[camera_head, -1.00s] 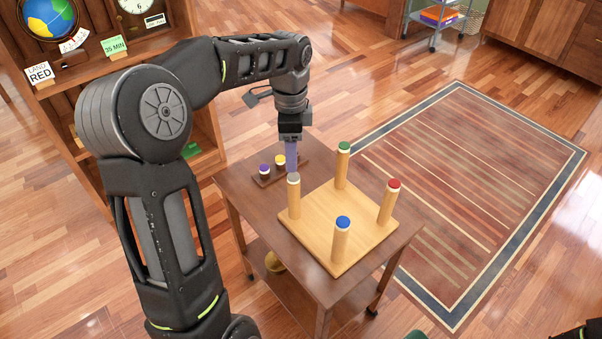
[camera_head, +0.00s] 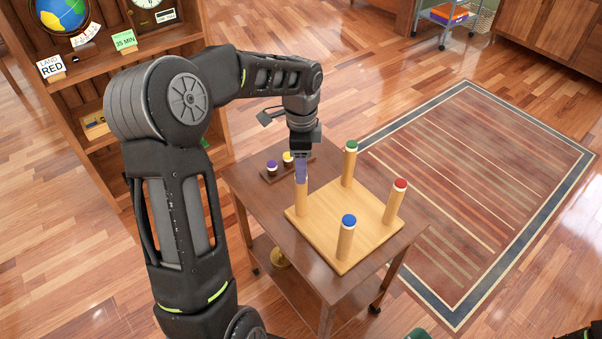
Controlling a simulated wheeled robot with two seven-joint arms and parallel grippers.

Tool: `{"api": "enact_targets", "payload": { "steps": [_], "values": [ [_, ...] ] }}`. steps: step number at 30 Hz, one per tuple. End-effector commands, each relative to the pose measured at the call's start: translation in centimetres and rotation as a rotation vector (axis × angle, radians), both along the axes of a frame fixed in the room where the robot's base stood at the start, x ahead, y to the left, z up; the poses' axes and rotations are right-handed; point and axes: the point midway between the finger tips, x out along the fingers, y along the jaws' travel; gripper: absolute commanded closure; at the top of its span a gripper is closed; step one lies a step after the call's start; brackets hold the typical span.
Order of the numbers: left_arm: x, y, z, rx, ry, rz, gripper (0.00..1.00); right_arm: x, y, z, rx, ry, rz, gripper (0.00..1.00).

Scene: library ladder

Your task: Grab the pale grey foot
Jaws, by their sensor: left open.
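A square wooden board (camera_head: 345,238) lies on the brown trolley table, with several upright pegs. Their tops are green (camera_head: 351,146), red (camera_head: 401,184) and blue (camera_head: 349,220). My right gripper is not in view.
A small dark rack (camera_head: 269,178) with purple (camera_head: 271,165) and yellow (camera_head: 288,157) capped pieces is behind the left gripper. A bookcase (camera_head: 98,80) stands at the left. A striped rug (camera_head: 470,190) lies right of the trolley.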

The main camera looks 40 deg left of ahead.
Motion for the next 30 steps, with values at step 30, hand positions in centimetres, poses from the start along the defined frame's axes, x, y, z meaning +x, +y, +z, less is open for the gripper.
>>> {"api": "enact_targets", "payload": {
  "steps": [30],
  "values": [
    [0.1,0.0,-2.6,0.0,0.0,0.0,0.61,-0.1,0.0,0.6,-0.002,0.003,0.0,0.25]
  ]
}}
